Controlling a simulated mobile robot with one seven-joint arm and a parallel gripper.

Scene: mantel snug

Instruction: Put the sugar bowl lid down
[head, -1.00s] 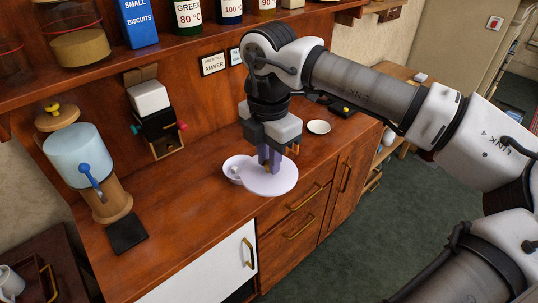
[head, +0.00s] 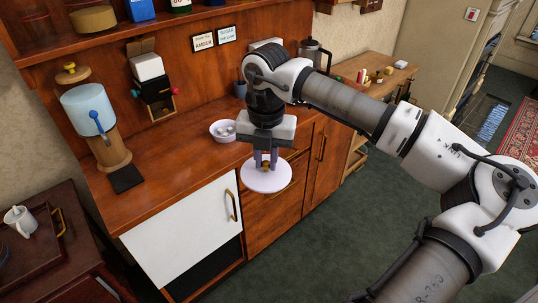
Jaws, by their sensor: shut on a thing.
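The sugar bowl lid (head: 258,184) is a round, pale lilac disc with a small gold knob. My gripper (head: 266,164) points down and is shut on the knob, with the lid hanging level beneath it. In the picture the lid overlaps the counter's front edge and the drawer fronts; its height above the counter is hard to tell. The sugar bowl (head: 214,133) stands uncovered on the counter, behind and left of the lid, with white lumps inside. My gripper partly hides the counter behind it.
The wooden counter (head: 170,172) is bare between the bowl and a dark mat (head: 126,179). A blue-tanked dispenser (head: 92,112) stands at left. A small box with drawer (head: 158,98) and a dark cup (head: 240,90) stand near the back wall.

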